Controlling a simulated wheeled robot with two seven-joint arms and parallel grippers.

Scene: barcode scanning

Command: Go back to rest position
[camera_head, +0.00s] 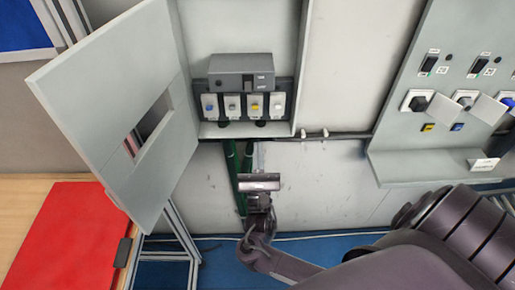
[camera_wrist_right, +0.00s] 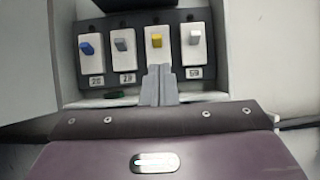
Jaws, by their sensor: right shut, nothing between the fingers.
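My right gripper (camera_head: 258,178) is in front of the wall, just below the open switch cabinet (camera_head: 299,70). In the right wrist view its two grey fingers (camera_wrist_right: 159,72) are together with nothing between them. They point toward a row of several switches in the cabinet, and the yellow switch (camera_wrist_right: 156,41) appears just above the fingertips. I cannot tell from these views whether the fingers touch anything. My right arm comes in from the lower right. My left gripper is not in view.
The cabinet door (camera_head: 115,90) stands open to the left. A red panel (camera_head: 70,240) lies on a wooden surface at lower left. A grey control panel (camera_head: 400,135) with sockets and switches is at the right. Green pipes (camera_head: 232,165) run down behind my gripper.

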